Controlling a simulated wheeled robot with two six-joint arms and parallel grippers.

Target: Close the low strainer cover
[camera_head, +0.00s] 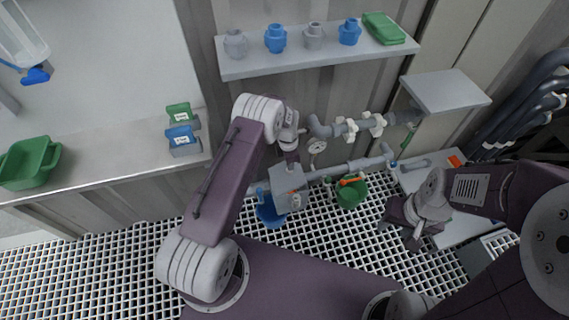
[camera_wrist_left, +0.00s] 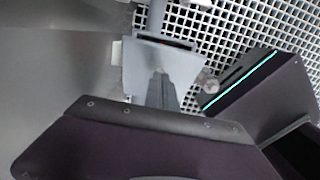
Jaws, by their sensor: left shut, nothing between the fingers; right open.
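The low strainer looks like the grey box-shaped fitting (camera_head: 284,184) low on the pipework, in front of the wall; its flat grey cover also fills the middle of the left wrist view (camera_wrist_left: 140,65). A dark gap shows along the top edge there; I cannot tell how far the cover stands open. My left gripper (camera_head: 290,160) is shut and empty, right at the fitting in the head view. In the left wrist view its fingertips (camera_wrist_left: 160,74) lie over the grey panel; contact is unclear. My right gripper (camera_head: 408,220) is open and empty, off to the right.
A blue bucket (camera_head: 268,213) stands under the fitting and a green bucket (camera_head: 351,195) to its right on the grating. Pipes with a gauge (camera_head: 317,147) and white-handled valves (camera_head: 372,125) run along the wall. A shelf (camera_head: 300,62) hangs above; a bench (camera_head: 90,170) is at left.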

